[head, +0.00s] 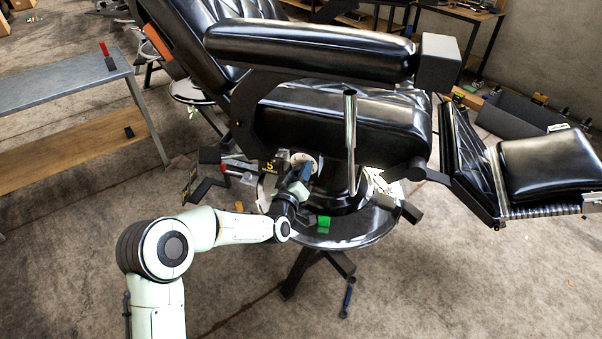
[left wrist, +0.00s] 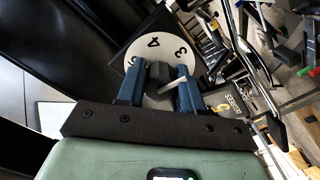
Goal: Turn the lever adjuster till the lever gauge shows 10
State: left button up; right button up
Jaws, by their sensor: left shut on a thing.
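My left gripper (head: 303,178) reaches in from the left to the side of the barber chair, under its seat. In the left wrist view its two blue fingers (left wrist: 160,88) are shut on a dark grey adjuster knob (left wrist: 157,76). Behind the knob is a white numbered dial (left wrist: 153,46); a 3 and a 4 are readable, and the fingers and knob hide part of it. The dial's edge also shows in the head view. A black gauge sign (head: 270,168) left of the gripper reads a yellow 5. My right gripper is not in view.
A chrome lever (head: 350,140) stands upright just right of the gripper. The black armrest (head: 310,48) hangs above, and the round chair base (head: 345,238) lies below. A grey table (head: 60,84) stands at the left. Open floor is in front.

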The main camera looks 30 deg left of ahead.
pick_arm(q)
jog(key=shift+n, duration=1)
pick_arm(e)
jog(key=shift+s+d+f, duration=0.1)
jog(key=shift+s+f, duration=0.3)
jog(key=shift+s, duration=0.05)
pick_arm(q)
jog(key=o, duration=1)
jog(key=shift+o, duration=0.2)
jog(key=p+v, duration=0.1)
jog(key=v, duration=1.2)
jog(key=shift+s+p, duration=0.2)
jog(key=shift+p, duration=0.1)
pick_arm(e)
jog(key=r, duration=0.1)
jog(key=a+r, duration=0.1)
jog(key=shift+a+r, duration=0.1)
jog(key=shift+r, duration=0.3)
